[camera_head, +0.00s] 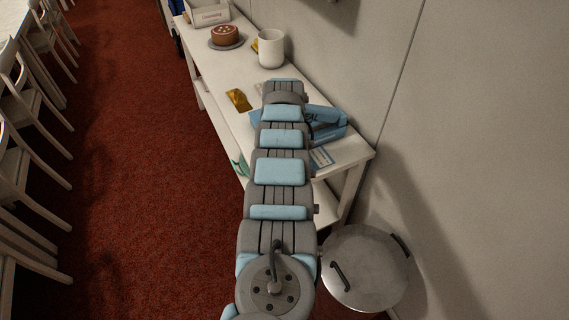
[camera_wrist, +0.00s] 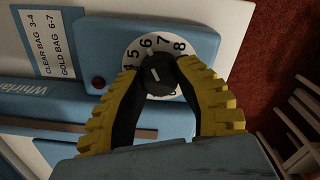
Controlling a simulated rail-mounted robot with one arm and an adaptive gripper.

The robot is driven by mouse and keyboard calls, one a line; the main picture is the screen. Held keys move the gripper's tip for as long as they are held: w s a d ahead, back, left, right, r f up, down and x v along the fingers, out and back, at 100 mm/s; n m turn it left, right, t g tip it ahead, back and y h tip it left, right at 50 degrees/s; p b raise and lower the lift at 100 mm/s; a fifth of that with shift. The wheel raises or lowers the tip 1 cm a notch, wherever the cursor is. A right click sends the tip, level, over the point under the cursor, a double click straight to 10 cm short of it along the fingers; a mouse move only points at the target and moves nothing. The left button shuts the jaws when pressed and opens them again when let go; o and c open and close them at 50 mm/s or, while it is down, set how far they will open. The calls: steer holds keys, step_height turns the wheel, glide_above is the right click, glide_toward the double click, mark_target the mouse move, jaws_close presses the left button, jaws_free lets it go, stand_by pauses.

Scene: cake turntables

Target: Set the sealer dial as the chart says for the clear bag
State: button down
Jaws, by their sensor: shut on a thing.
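The blue sealer (camera_head: 334,121) sits on the white side table, partly hidden behind my arm. In the wrist view its blue panel (camera_wrist: 102,40) carries a white dial plate (camera_wrist: 133,57) with numbers from 4 to 8 showing. The black dial knob (camera_wrist: 160,78) has a short white pointer mark; which number it points to is hard to tell. My gripper (camera_wrist: 159,73) has its yellow ribbed fingers shut on the knob, one on each side. The chart (camera_wrist: 48,45) beside the panel reads clear bag 3-4, gold bag 6-7. The gripper is hidden in the head view.
A gold bag (camera_head: 238,99) lies on the white table (camera_head: 215,75). Behind it are a white canister (camera_head: 271,49), a brown cake (camera_head: 225,34) on a grey stand and a labelled box (camera_head: 209,15). A round metal lid (camera_head: 368,270) is near the wall. White chairs (camera_head: 22,90) line the left.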

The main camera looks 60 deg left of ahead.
steer(key=n, duration=0.1)
steer(key=n+b, duration=0.1)
steer(key=n, duration=0.1)
steer(key=n+b, duration=0.1)
steer(key=shift+f+n, duration=0.25)
steer(key=shift+n, duration=0.15)
steer(key=n+b, duration=0.1)
steer(key=n, duration=0.3)
steer(key=n+b, duration=0.1)
steer(key=n, duration=0.4)
steer(key=shift+r, duration=0.1)
steer(key=shift+n, duration=2.2)
steer(key=c, duration=0.9)
jaws_free()
steer(key=shift+r, duration=0.1)
